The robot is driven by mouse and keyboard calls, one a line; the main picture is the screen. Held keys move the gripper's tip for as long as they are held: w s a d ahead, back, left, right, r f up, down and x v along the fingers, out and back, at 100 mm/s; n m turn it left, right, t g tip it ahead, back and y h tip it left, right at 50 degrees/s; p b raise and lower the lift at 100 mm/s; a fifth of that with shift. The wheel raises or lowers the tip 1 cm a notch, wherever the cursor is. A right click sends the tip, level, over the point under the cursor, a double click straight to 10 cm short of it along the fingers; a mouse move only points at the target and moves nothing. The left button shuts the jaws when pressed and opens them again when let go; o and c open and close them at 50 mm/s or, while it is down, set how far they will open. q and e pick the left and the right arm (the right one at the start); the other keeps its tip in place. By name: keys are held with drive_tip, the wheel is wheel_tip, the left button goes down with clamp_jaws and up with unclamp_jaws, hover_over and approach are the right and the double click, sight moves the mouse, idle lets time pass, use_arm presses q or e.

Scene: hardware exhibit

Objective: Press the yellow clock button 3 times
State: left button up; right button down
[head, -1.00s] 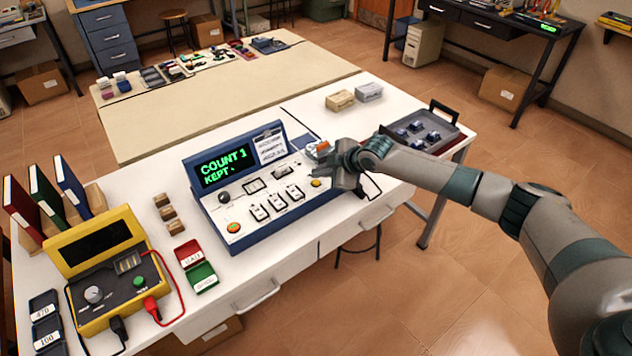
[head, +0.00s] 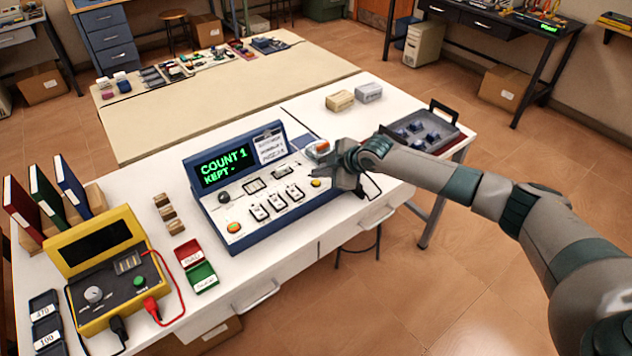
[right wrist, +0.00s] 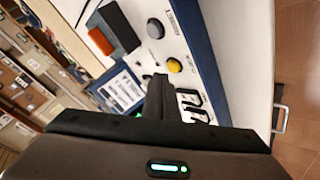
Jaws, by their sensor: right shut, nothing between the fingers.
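The blue and white console (head: 262,228) stands on the white table, its screen (head: 225,164) showing "COUNT 1" and "KEPT -" in green. The yellow button (head: 316,183) is near the right end of its sloping panel. It also shows in the right wrist view (right wrist: 174,65), uncovered, just beyond and right of the fingertips. My right gripper (head: 347,181) is shut and empty, over the console's right end. In the right wrist view its closed fingers (right wrist: 160,80) point at the panel beside the yellow button, apart from it in the picture. My left gripper is out of view.
A grey button (right wrist: 155,28) by the "RESET" lettering sits near the yellow one. A yellow meter (head: 110,272) stands at left; a grey tray (head: 440,143) is at right.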

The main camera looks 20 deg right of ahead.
drive_tip(key=shift+f, duration=0.1)
drive_tip(key=shift+f, duration=0.35)
drive_tip(key=shift+f+b, duration=0.5)
idle(1.2)
drive_tip(key=shift+r, duration=0.1)
drive_tip(key=shift+r+p, duration=0.75)
drive_tip(key=shift+r, duration=0.1)
wheel_tip(320, 180, up, 5)
drive_tip(key=p, duration=0.3)
drive_tip(key=shift+p, duration=0.4)
idle(2.5)
